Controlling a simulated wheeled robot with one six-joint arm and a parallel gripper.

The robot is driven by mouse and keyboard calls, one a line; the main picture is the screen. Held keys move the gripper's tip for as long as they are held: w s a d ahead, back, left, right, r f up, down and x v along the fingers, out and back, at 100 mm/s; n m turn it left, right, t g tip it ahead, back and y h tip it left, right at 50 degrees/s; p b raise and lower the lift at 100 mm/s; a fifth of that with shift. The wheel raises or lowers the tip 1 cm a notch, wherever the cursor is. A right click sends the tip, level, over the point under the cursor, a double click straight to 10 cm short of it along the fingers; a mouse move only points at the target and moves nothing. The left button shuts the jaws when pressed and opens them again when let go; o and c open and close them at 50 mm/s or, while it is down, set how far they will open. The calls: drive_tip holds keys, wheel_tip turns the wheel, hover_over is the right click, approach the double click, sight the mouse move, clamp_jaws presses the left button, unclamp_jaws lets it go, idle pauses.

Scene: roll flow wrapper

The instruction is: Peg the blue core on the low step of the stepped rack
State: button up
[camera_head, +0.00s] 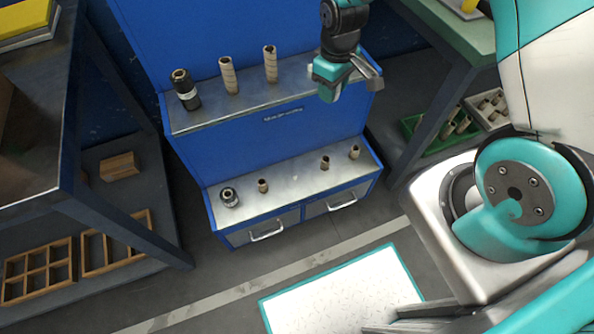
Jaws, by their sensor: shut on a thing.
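The stepped rack (255,145) is blue with grey metal tops, a high step (205,119) and a low step (290,184). My gripper (368,74) is over the right end of the high step, above and behind the low step's right side. I see no core that is clearly blue. On the low step stand a dark and silver core (229,197) at the left and small brown pieces (263,185), (325,162) and (354,152).
The high step holds a black core (185,90) and brown cores (228,75) and (270,63). A dark table (45,150) stands left, a green-topped bench (450,30) right. Crates of cores (430,135) sit beneath the bench. A white mat (340,292) lies in front.

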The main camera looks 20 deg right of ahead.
sight(295, 174)
drive_tip(key=w+a+f+n+b, duration=0.1)
drive_tip(key=f+n+b, duration=0.4)
drive_tip(key=f+b, duration=0.5)
drive_tip(key=w+a+f+n+b, duration=0.2)
drive_tip(key=a+f+n+b, duration=0.2)
drive_tip(key=f+b, duration=0.7)
drive_tip(key=w+a+f+n+b, duration=0.1)
drive_tip(key=a+f+n+b, duration=0.1)
drive_tip(key=f+n+b, duration=0.4)
drive_tip(key=shift+w+a+f+b, duration=0.1)
drive_tip(key=shift+a+f+b, duration=0.05)
drive_tip(key=shift+f+b, duration=1.2)
drive_tip(key=shift+w+a+f+b, duration=0.15)
drive_tip(key=shift+f+b, duration=0.8)
drive_tip(key=shift+f, duration=0.7)
wheel_tip(295, 174, down, 5)
drive_tip(key=b, duration=0.5)
drive_tip(key=shift+r, duration=0.2)
drive_tip(key=shift+d+r+p, duration=0.1)
drive_tip(key=shift+p, duration=0.45)
drive_tip(key=shift+f, duration=0.2)
drive_tip(key=shift+f, duration=0.25)
drive_tip(key=shift+f, duration=0.15)
drive_tip(key=shift+f, duration=0.4)
